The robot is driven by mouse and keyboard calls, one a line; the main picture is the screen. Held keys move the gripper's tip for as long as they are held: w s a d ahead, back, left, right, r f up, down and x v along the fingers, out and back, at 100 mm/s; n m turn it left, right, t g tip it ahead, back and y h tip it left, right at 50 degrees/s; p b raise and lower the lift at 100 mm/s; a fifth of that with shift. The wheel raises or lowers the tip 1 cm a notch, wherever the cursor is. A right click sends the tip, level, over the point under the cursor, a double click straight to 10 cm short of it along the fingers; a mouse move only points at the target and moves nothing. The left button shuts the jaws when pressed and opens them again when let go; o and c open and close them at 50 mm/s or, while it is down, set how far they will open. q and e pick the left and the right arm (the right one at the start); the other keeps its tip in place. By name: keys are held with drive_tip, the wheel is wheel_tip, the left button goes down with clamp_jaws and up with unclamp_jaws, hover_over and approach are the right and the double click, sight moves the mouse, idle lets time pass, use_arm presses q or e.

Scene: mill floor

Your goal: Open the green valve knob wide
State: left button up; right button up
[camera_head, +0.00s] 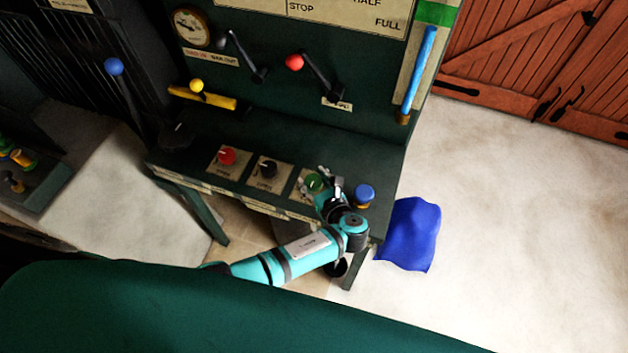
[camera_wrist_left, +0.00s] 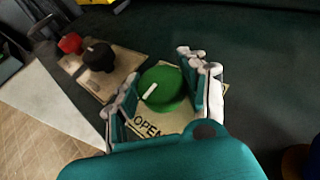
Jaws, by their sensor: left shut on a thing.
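The green valve knob (camera_head: 315,183) sits on a pale plate on the console's sloping desk, at the right of a row of knobs. In the left wrist view the green knob (camera_wrist_left: 168,90) carries a white pointer mark, and its plate reads "OPEN" (camera_wrist_left: 148,127). My left gripper (camera_head: 322,186) is at the knob, and in the wrist view its two fingers (camera_wrist_left: 164,92) stand on either side of it, shut on it. The knob's far side and part of the plate's lettering are hidden. My right gripper is not in view.
A red knob (camera_head: 227,155) and a black knob (camera_head: 267,168) sit to the left, and a blue knob (camera_head: 364,194) close on the right. A blue cloth (camera_head: 411,234) lies on the floor.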

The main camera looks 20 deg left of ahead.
use_arm(q)
drive_tip(key=shift+w+r, duration=0.1)
drive_tip(key=shift+r, duration=0.05)
idle(0.4)
drive_tip(key=o, duration=0.9)
drive_tip(key=shift+a, duration=0.1)
drive_tip(key=shift+o, duration=1.3)
drive_tip(key=v, duration=1.2)
drive_tip(key=shift+w, duration=0.1)
